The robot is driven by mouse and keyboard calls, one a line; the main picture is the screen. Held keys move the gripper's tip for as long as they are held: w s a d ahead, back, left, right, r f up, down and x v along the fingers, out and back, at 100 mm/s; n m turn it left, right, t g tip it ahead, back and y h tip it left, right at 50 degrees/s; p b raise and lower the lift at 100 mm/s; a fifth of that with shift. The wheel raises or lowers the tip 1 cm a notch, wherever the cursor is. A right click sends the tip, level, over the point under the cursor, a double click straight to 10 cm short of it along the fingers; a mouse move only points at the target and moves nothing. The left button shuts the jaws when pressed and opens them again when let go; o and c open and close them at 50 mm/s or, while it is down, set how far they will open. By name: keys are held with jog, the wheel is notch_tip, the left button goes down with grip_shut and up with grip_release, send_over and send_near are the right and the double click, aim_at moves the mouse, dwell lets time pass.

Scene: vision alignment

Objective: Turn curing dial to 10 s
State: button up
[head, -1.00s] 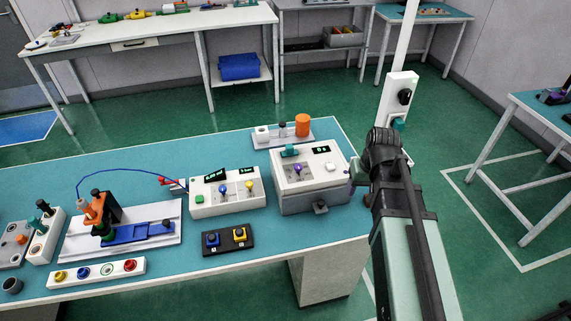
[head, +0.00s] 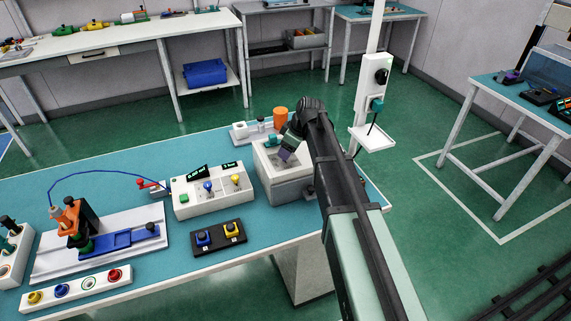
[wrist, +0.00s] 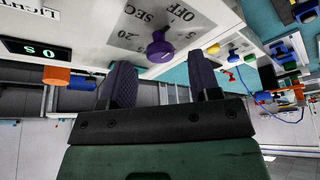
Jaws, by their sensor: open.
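The curing dial is a purple knob (wrist: 159,48) on a white panel with printed marks such as OFF, SEC and 20. In the wrist view it stands just beyond and between my fingertips, with no visible contact. A small display (wrist: 35,50) beside it reads 0 S, upside down in this view. In the head view the curing box (head: 290,192) stands at the right end of the bench, and my gripper (head: 287,152) is over its top and hides the dial. My gripper, seen in the wrist view (wrist: 161,78), is open with nothing between its fingers.
A white control box (head: 205,205) with a blue and a yellow knob stands left of the curing box. An orange cylinder (head: 280,118) stands behind the curing box. A post with a small tray (head: 375,138) rises behind the bench.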

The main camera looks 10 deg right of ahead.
jog(key=shift+b+x, duration=0.4)
jog(key=shift+x, duration=0.8)
jog(key=shift+s+r, duration=0.1)
jog(key=shift+r, duration=0.05)
jog(key=c, duration=0.9)
